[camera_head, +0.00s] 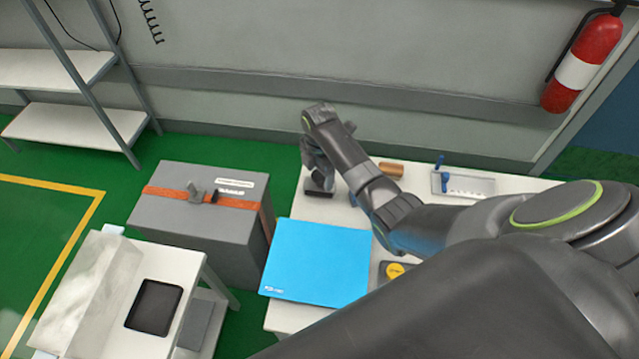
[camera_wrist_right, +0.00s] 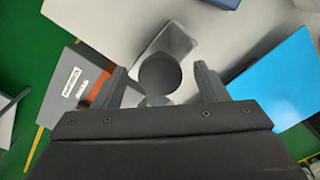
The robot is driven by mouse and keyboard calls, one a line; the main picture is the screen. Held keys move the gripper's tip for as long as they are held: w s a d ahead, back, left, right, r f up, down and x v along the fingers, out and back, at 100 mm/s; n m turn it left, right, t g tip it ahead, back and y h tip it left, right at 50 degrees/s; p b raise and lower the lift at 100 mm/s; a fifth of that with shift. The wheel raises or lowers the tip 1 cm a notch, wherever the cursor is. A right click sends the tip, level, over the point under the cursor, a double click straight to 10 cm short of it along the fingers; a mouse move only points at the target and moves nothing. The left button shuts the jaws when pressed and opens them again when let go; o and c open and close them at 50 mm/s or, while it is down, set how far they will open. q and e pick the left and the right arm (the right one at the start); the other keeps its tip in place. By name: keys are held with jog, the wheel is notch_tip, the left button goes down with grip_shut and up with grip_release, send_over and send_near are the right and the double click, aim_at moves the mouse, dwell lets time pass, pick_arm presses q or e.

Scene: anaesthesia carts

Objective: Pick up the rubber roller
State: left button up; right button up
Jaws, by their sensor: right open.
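My right gripper (camera_head: 316,172) is over the far left part of the white table, pointing down. In the right wrist view my right gripper (camera_wrist_right: 162,78) is open, its two fingers apart. A dark round thing, which looks like the rubber roller (camera_wrist_right: 160,72), shows between and just beyond the fingertips. I cannot tell whether they touch it. In the head view a dark piece (camera_head: 319,187) shows below the gripper, partly hidden by it. My left gripper is not in view.
A blue sheet (camera_head: 318,262) lies on the white table (camera_head: 292,318). A brown cylinder (camera_head: 390,169) and a metal tray (camera_head: 478,185) with blue-handled items stand to the right of the gripper. A grey case (camera_head: 192,215) with an orange strap stands left of the table.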

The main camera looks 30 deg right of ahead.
jog(key=shift+f, duration=0.7)
jog(key=shift+c, duration=0.2)
grip_shut()
